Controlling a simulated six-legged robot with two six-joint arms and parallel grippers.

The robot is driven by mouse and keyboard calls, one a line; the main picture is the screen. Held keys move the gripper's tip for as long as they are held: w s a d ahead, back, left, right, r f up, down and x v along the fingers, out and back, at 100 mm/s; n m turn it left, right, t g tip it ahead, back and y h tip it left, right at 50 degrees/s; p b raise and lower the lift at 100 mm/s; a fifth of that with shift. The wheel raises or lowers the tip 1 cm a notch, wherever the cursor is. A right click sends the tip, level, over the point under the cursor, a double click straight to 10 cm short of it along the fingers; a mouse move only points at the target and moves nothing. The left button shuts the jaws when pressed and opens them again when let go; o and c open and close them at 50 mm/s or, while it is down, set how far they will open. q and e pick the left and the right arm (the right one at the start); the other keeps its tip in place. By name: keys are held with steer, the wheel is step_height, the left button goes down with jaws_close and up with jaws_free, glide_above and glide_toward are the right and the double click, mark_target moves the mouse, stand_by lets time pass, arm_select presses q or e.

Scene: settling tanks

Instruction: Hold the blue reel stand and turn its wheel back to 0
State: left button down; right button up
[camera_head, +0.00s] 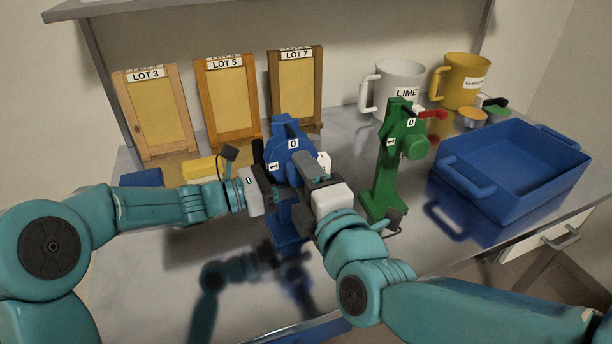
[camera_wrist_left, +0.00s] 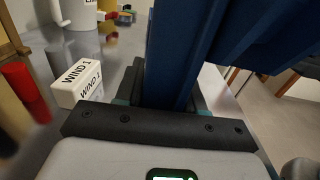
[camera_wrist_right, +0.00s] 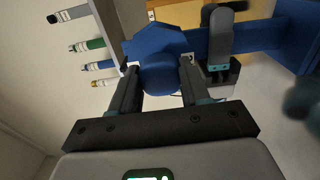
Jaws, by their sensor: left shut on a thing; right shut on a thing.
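The blue reel stand (camera_head: 283,229) stands upright on the steel bench. Its blue wheel (camera_head: 283,128) shows a 0 label at the top and a 1 label at the left. My left gripper (camera_head: 272,190) is shut on the stand's blue post, which fills its jaws in the left wrist view (camera_wrist_left: 175,60). My right gripper (camera_head: 309,170) is in front of the wheel. In the right wrist view its fingers close on a round blue knob (camera_wrist_right: 160,76) in front of the wheel (camera_wrist_right: 150,42). My right gripper partly hides the wheel and post in the head view.
A green reel stand (camera_head: 386,172) with a red handle stands close on the right. Beyond it is an empty blue bin (camera_head: 490,190). A white block (camera_wrist_left: 80,82) marked WIND 1 sits behind the stand. Mugs and framed LOT boards (camera_head: 228,100) line the back. The front bench is clear.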

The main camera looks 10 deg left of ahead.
steer(key=o, duration=1.1)
steer(key=v, duration=1.2)
arm_select(q)
steer(key=c, duration=0.6)
jaws_free()
